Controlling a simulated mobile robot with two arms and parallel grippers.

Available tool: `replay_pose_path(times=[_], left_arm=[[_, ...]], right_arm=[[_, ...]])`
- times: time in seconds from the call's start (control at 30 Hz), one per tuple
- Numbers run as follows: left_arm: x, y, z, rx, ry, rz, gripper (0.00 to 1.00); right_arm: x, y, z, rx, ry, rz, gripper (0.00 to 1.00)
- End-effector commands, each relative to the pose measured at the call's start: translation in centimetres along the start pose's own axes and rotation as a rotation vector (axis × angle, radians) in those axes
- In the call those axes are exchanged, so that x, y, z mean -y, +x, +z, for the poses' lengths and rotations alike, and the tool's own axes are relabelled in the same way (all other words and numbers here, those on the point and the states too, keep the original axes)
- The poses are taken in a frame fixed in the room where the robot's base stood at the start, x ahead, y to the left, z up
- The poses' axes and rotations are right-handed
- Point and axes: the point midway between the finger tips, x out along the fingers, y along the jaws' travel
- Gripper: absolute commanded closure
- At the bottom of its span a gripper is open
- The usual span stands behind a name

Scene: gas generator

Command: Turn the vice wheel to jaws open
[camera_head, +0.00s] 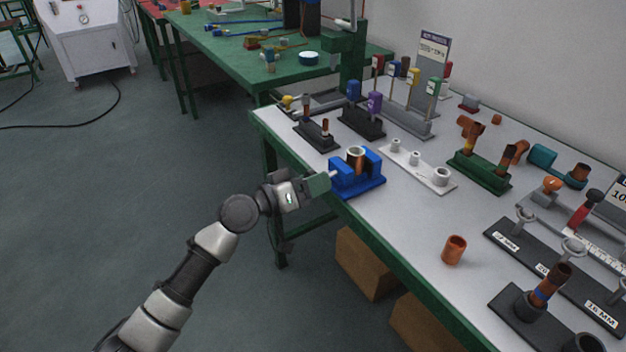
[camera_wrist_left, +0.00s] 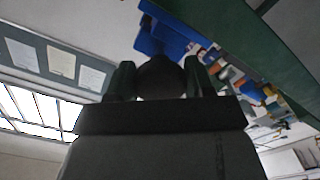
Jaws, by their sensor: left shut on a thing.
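The blue vice (camera_head: 357,178) stands at the near left edge of the grey-topped table, with a copper-coloured pipe piece (camera_head: 355,158) upright between its jaws. My left gripper (camera_head: 325,182) reaches in from the left to the vice's outer side. In the left wrist view, the left gripper (camera_wrist_left: 160,80) is shut on a dark round wheel (camera_wrist_left: 160,77), with a finger on each side of it. The blue vice (camera_wrist_left: 165,38) shows beyond the wheel there. In the head view the wheel is hidden by the gripper. My right gripper is not in view.
Close to the vice are a white peg holder (camera_head: 418,170), a black peg block (camera_head: 317,136) and a green fitting stand (camera_head: 479,172). A loose copper fitting (camera_head: 454,250) stands on the table. Cardboard boxes (camera_head: 362,262) sit beneath.

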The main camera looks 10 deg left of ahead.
Motion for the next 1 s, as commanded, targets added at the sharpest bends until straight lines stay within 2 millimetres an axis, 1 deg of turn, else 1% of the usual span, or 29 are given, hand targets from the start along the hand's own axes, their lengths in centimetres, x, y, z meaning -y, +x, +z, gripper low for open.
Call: replay_pose_path(times=[0.1, 0.33, 0.87, 0.9, 0.97, 1.0], left_arm=[[0.0, 0.0, -0.1, 0.000, -0.069, -0.001, 0.71], [0.0, 0.0, -0.1, -0.001, -0.152, -0.001, 0.71], [0.0, 0.0, 0.0, -0.001, -0.182, -0.001, 0.71], [0.0, 0.0, 0.0, -0.001, -0.182, -0.001, 0.46], [0.0, 0.0, 0.0, -0.001, -0.182, -0.001, 0.37], [0.0, 0.0, 0.0, -0.001, -0.181, -0.001, 0.31]], right_arm=[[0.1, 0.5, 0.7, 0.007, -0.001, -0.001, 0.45], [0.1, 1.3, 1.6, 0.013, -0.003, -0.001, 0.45], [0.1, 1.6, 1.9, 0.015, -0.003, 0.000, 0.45], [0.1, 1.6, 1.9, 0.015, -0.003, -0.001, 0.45], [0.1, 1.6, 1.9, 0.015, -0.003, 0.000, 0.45], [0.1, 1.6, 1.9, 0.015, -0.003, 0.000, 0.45]])
